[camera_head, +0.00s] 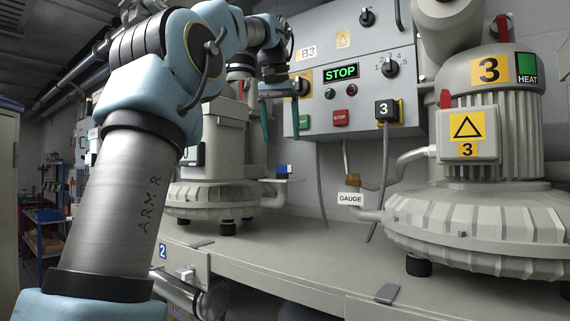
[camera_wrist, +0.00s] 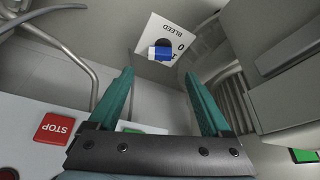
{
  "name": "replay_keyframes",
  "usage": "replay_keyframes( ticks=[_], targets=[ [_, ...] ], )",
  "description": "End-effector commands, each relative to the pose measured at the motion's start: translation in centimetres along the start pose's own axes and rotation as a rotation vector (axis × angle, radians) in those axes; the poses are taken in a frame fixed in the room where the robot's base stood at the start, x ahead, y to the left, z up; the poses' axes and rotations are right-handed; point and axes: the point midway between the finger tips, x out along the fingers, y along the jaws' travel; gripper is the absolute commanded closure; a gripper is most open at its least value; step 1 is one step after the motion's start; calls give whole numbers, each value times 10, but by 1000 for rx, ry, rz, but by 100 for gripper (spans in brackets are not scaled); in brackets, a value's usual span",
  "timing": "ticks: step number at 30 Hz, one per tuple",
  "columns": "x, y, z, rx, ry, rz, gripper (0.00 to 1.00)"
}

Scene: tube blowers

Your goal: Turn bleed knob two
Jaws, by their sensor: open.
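The bleed knob is a small blue handle (camera_wrist: 159,53) with a dark round base on a white plate (camera_wrist: 178,34) marked BLEED, shown upside down in the wrist view. In the head view the blue knob (camera_head: 282,169) sits at the right side of the middle blower (camera_head: 215,195). My gripper (camera_head: 280,130) hangs above it with its green fingers pointing down. In the wrist view my gripper (camera_wrist: 158,76) is open and empty, and the knob appears beyond the fingertips, between their lines. The fingers are apart from the knob.
A grey control box (camera_head: 345,80) with a lit STOP display, buttons and selectors is on the wall behind my gripper. Blower 3 (camera_head: 490,225) stands at right, joined to a pipe with a GAUGE tag (camera_head: 350,199). The bench top (camera_head: 290,245) is clear in front.

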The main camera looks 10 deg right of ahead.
Motion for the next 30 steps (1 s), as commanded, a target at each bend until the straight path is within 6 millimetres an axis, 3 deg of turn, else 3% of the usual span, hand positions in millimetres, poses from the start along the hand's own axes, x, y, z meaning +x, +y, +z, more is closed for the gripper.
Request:
replay_keyframes(
  ticks=[6,12,18,26,30],
  targets=[
    [44,-1,1,-1,-3,0,18],
    [72,0,1,0,-3,1,18],
    [83,-1,0,-1,-1,1,18],
    [84,0,0,-1,0,1,18],
    [84,0,0,-1,0,1,33]
  ],
)
